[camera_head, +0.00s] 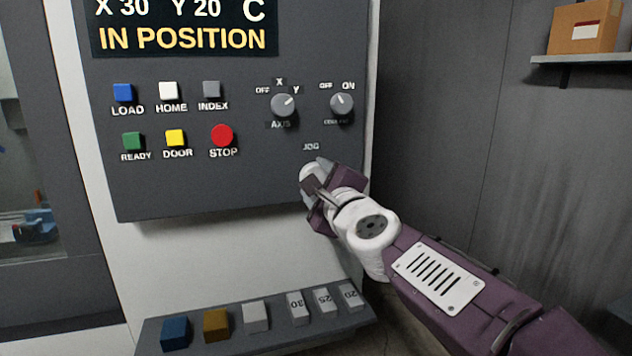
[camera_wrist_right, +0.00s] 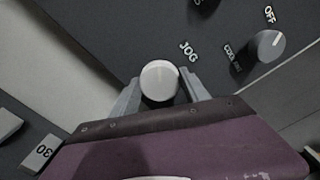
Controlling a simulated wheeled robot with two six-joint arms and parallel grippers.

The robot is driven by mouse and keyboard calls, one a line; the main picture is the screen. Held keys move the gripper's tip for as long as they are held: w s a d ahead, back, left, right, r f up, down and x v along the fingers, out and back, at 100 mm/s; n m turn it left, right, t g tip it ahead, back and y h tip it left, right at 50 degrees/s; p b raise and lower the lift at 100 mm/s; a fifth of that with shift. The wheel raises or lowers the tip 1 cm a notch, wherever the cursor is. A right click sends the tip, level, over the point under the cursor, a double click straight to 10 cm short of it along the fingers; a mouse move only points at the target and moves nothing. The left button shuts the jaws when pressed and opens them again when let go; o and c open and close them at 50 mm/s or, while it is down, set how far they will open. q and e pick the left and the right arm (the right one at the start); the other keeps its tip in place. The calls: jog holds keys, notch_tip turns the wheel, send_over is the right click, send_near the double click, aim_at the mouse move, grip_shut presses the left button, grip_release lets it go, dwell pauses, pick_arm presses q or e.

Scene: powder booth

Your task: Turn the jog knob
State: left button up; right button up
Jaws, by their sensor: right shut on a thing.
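The jog knob (camera_wrist_right: 160,80) is a round, pale knob below the JOG label in the right wrist view. My right gripper (camera_wrist_right: 158,92) has one grey finger on each side of it and is shut on it. In the head view my right gripper (camera_head: 314,177) is at the panel's lower right, just under the JOG label, and hides most of the knob. The grey control panel (camera_head: 190,190) carries the knob. My left gripper is not in either view.
Above the gripper are the axis knob (camera_head: 283,104) and the coolant knob (camera_head: 341,104). Coloured buttons, including a red STOP button (camera_head: 222,135), fill the panel's left. A ledge with several blocks (camera_head: 256,316) lies below. A cardboard box (camera_head: 583,27) sits on a shelf at right.

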jog(key=shift+f, duration=0.2)
dwell(0.3)
jog(key=o, duration=1.3)
jog(key=shift+o, duration=0.3)
jog(key=shift+d+r, duration=0.1)
